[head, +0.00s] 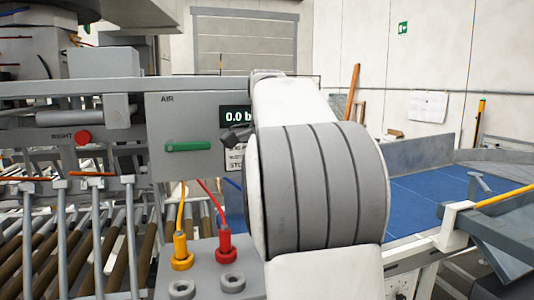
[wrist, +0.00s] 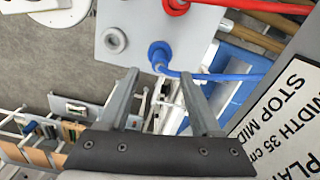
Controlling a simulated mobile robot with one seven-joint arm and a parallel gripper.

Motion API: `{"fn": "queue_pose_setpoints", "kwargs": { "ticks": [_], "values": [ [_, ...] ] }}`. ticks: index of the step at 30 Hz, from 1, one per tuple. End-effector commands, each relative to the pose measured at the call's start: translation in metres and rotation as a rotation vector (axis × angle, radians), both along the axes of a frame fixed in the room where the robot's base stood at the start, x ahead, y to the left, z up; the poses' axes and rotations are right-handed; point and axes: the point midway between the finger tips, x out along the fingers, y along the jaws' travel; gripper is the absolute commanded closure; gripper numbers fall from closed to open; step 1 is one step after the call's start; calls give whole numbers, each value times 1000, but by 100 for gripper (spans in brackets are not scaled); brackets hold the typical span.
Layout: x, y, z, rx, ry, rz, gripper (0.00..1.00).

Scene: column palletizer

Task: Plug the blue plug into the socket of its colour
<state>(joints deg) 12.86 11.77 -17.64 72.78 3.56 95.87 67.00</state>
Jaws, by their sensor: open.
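In the wrist view, the blue plug (wrist: 159,54) stands at the edge of a grey panel (wrist: 135,15), with its blue cable (wrist: 215,77) running right. I cannot tell how deep it sits. My gripper (wrist: 159,76) is open, its fingertips either side of and just short of the plug, with nothing visibly held. A grey ring socket (wrist: 115,40) is left of the plug, with no blue visible on it. Two grey ring sockets (head: 181,290) (head: 233,283) show empty on the grey block (head: 203,268).
A yellow plug (head: 182,252) and a red plug (head: 226,243) stand upright on the block, their cables rising. The AIR panel (head: 170,120) with a green handle (head: 188,146) is behind. A lettered plate (wrist: 282,110) is close to the gripper's right. Rollers (head: 30,240) lie left.

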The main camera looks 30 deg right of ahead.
Motion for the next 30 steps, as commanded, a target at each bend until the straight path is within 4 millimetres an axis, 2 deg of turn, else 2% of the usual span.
{"fn": "queue_pose_setpoints", "kwargs": {
  "ticks": [1,6,15,21,30],
  "values": [
    [1,-1,12,-1,-2,-1,35],
    [1,0,47,-1,-2,0,35],
    [1,-1,94,0,1,0,35],
    [0,0,106,0,1,0,35],
    [-1,2,106,2,-5,17,35]
  ]
}}
